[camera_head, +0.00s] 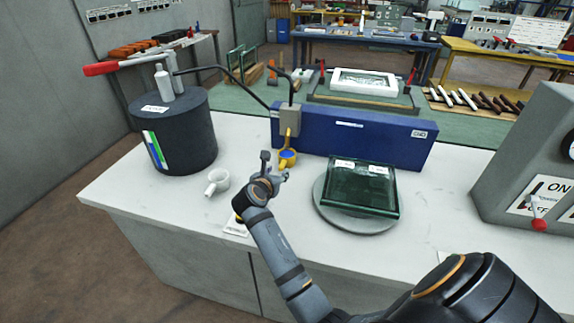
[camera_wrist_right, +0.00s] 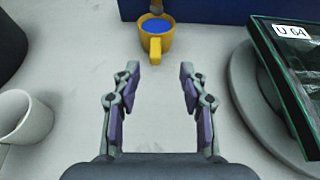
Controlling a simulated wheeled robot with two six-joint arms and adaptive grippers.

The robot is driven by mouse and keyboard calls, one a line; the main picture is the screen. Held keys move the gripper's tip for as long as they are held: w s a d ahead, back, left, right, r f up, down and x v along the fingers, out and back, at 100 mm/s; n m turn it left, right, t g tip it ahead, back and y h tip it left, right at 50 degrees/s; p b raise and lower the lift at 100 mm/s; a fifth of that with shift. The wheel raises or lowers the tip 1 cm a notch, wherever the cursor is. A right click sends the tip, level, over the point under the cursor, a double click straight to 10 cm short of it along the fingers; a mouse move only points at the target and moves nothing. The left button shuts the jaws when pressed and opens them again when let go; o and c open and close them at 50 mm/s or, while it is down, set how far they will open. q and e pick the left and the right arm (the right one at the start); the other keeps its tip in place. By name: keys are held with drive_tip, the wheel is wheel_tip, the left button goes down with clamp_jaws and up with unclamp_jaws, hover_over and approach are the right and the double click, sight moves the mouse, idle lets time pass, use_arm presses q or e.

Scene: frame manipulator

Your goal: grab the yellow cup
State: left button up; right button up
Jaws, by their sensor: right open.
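The yellow cup (camera_head: 287,158) stands on the white counter in front of the blue box, below a yellow spout. In the right wrist view the cup (camera_wrist_right: 156,46) holds something blue inside, and its handle points toward my gripper. My right gripper (camera_head: 272,172) is open and empty, just in front of the cup. In the right wrist view its fingertips (camera_wrist_right: 158,78) are apart, with the cup's handle lying ahead between them. The cup is not between the finger pads. My left gripper does not show.
A white cup (camera_head: 217,181) stands left of my gripper, near a dark cylinder (camera_head: 180,135). On the right, a dark green glass stack (camera_head: 362,190) sits on a round grey plate (camera_head: 330,217). The blue box (camera_head: 375,143) stands behind. A grey switch box (camera_head: 520,170) is farther right.

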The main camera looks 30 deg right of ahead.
sight(281, 167)
drive_tip(key=x, duration=0.5)
drive_tip(key=shift+w+a+f+x, duration=0.1)
drive_tip(key=shift+a+f+x, duration=0.05)
drive_tip(key=shift+x, duration=0.8)
drive_tip(key=shift+w+a+f+x, duration=0.1)
drive_tip(key=shift+a+f+x, duration=0.05)
drive_tip(key=shift+x, duration=0.85)
drive_tip(key=shift+a+f+x, duration=0.15)
drive_tip(key=shift+f+x, duration=0.05)
drive_tip(key=shift+x, duration=0.75)
drive_tip(key=shift+s+r, duration=0.1)
drive_tip(key=shift+c, duration=0.9)
clamp_jaws()
